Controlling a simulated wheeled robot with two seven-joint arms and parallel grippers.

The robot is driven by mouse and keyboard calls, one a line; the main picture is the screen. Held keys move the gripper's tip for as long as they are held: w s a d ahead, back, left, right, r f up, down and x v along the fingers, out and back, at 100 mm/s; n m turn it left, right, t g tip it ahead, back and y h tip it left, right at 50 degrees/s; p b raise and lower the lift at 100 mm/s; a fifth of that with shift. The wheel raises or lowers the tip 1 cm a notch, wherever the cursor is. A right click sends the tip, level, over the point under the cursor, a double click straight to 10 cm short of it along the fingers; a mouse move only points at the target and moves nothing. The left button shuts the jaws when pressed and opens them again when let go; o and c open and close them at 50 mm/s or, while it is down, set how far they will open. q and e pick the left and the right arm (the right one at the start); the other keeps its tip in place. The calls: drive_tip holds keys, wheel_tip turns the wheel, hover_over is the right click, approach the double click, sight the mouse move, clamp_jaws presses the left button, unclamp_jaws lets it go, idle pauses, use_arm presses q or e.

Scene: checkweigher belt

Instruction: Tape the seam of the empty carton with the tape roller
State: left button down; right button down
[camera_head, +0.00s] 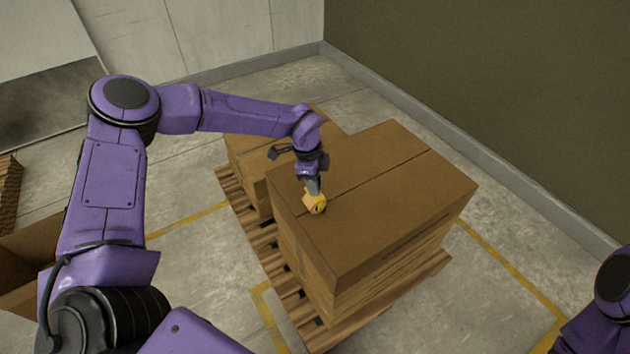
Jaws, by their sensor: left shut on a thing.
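A large brown carton (395,205) stands on top of a stack, closed, with a dark seam line running across its top face. A small yellow tape roller (318,205) is at the carton's top near its left edge, close to the near-left end of the seam. My left gripper (314,190) points down and is shut on the tape roller. The roller seems to touch the carton top, but the exact contact is too small to tell. My right gripper is out of view; only part of my right arm shows at the lower right.
The stack stands on a wooden pallet (262,250), with lower cartons (245,158) behind on the left. Another brown carton (22,262) is at the far left edge. A green-grey wall (500,80) stands at the right. Bare floor with yellow lines surrounds the pallet.

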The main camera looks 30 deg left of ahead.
use_arm(q)
drive_tip(key=shift+f+b, duration=0.35)
drive_tip(key=shift+b, duration=0.05)
drive_tip(key=shift+w, duration=0.1)
idle(0.3)
